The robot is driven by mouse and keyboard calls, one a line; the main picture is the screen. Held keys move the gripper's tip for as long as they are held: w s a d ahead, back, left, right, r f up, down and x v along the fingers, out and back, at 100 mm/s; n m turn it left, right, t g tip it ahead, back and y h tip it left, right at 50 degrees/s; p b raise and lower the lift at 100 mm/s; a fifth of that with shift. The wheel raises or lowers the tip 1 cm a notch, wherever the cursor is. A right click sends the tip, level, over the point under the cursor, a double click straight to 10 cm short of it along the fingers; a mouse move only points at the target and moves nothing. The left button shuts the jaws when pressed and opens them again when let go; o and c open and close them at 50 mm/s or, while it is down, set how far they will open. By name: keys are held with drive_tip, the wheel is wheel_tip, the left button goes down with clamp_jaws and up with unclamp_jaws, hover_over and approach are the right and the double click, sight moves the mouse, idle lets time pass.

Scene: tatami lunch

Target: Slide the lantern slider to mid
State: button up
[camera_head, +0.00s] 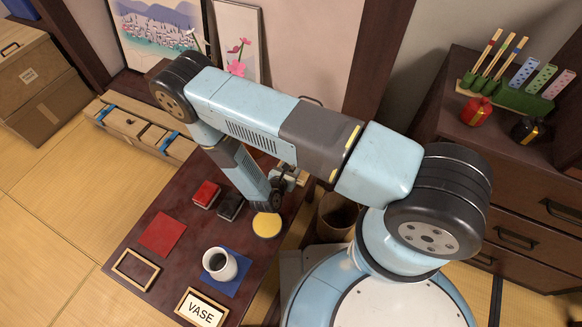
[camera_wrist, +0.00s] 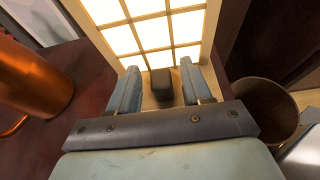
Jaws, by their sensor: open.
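In the wrist view the lantern (camera_wrist: 150,38) is a pale wooden frame with glowing cream panes. Its dark slider knob (camera_wrist: 161,82) stands out from the lower frame. My gripper (camera_wrist: 165,85) is open, with one blue finger on each side of the knob. Gaps show between the knob and the fingers, mostly on the left, so it does not look gripped. In the head view my arm hides most of the lantern, and my gripper (camera_head: 287,180) shows only partly near the far right end of the low dark table. I cannot read the slider's setting.
A copper vessel (camera_wrist: 35,85) stands close on the left in the wrist view. A round bin (camera_head: 337,215) stands right of the table.

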drive_tip(key=v, duration=1.3)
drive_tip(key=shift+s, duration=0.2)
drive_tip(key=w+d+r+m+g+h, duration=0.15)
drive_tip(key=w+r+m, duration=0.25)
drive_tip(key=r, duration=0.5)
drive_tip(key=w+d+r+m+g+h, duration=0.15)
drive_tip(key=w+r+m, duration=0.3)
drive_tip(key=r, duration=0.45)
drive_tip(key=w+d+r+m+g, duration=0.2)
drive_tip(key=d+r+m+g, duration=0.15)
drive_tip(key=r, duration=0.45)
drive_tip(key=w+d+r+m+g, duration=0.1)
drive_tip(key=d+r+m+g, duration=0.25)
drive_tip(key=r, duration=0.45)
drive_tip(key=s+d+r+m+g+y, duration=0.1)
drive_tip(key=s+d+r+m+y, duration=0.1)
drive_tip(key=d+r+m, duration=0.45)
drive_tip(key=s+d+r+m+y, duration=0.2)
drive_tip(key=s+d+r+y, duration=0.15)
drive_tip(key=r, duration=0.65)
drive_tip(key=s+d+r+m+t+y, duration=0.4)
drive_tip(key=s+d+r+m, duration=0.2)
drive_tip(key=s+r, duration=0.4)
drive_tip(key=shift+s+r+t, duration=0.25)
drive_tip(key=shift+r+t, duration=0.15)
drive_tip(key=shift+r, duration=0.85)
